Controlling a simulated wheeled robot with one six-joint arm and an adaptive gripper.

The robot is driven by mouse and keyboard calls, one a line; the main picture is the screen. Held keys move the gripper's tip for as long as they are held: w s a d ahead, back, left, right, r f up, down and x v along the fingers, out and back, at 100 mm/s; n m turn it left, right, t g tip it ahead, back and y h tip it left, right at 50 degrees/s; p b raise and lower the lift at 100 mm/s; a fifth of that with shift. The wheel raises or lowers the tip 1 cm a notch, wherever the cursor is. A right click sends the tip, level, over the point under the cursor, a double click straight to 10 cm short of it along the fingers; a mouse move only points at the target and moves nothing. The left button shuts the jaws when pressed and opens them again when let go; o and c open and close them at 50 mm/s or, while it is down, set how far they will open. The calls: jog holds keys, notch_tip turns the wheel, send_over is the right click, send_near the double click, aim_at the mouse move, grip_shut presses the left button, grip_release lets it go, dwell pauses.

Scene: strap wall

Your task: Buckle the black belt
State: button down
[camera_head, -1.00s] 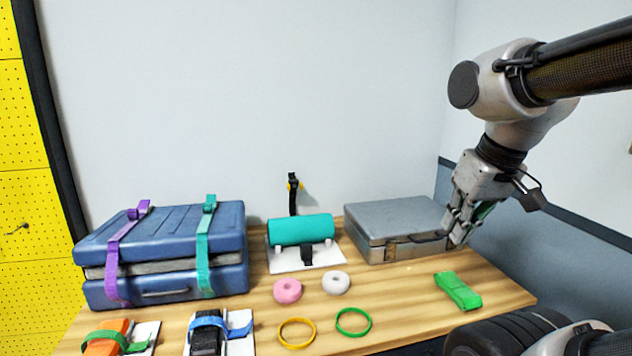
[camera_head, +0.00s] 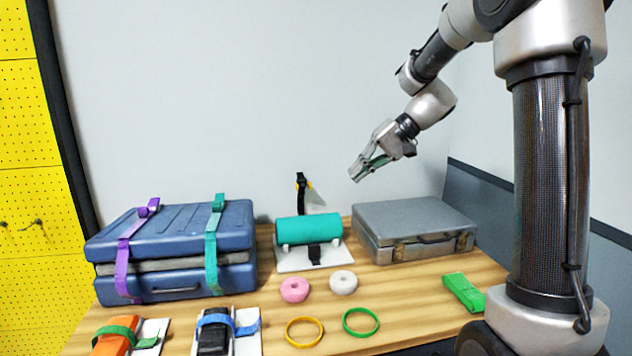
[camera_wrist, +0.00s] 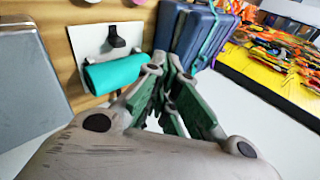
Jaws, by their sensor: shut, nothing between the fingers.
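The black belt (camera_head: 303,197) stands upright behind a teal roll (camera_head: 308,229), with a yellow piece near its top. The roll lies on a white board (camera_head: 287,267). A short black piece (camera_head: 315,254) shows at the front of the roll, apart from the upright strap. My gripper (camera_head: 356,172) is shut and empty in the air, above and to the right of the strap. In the wrist view the roll (camera_wrist: 115,74) and the front black piece (camera_wrist: 117,41) show left of the fingers; I cannot make out the upright strap there.
A blue suitcase (camera_head: 180,238) with purple and teal straps stands left. A grey case (camera_head: 415,222) stands right. Pink (camera_head: 294,290) and white (camera_head: 343,283) rings, yellow (camera_head: 304,332) and green (camera_head: 360,321) hoops and a green folded strap (camera_head: 463,292) lie in front.

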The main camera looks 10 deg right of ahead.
jog(key=w+d+f+t+y, duration=0.1)
jog(key=w+d+f+y, duration=0.2)
jog(key=w, duration=0.5)
jog(key=w+f+m+t+y, duration=0.1)
jog(key=w+f+t+y, duration=0.1)
jog(key=w+f, duration=0.5)
jog(key=w+d+f+t+y, duration=0.1)
jog(key=w+d+f+y, duration=0.15)
jog(key=w, duration=0.75)
jog(key=shift+y, duration=0.35)
jog(key=x, duration=1)
jog(key=shift+a+r, duration=0.2)
jog(key=shift+a, duration=0.05)
jog(key=shift+s, duration=0.1)
